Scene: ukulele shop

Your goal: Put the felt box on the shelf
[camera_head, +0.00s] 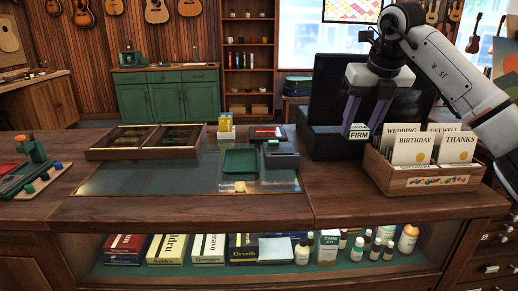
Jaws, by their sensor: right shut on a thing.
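My right gripper (361,122) comes down from the upper right over the counter. Its two grey-purple fingers are shut on a small box (359,134) with a white label reading FIRM and a green part above it. I take this for the felt box; only its front shows clearly, and I cannot tell if it touches what is beneath it. A tall wooden shelf (248,82) with several boards stands at the back wall. A lower shelf (215,270) behind the counter's front opening holds books and bottles. My left gripper is not in view.
A black open case (321,108) stands right behind the gripper. A wooden card box (418,178) with greeting cards is just to its right. A green tray (239,162), a dark device (280,154) and wooden display trays (146,141) are left.

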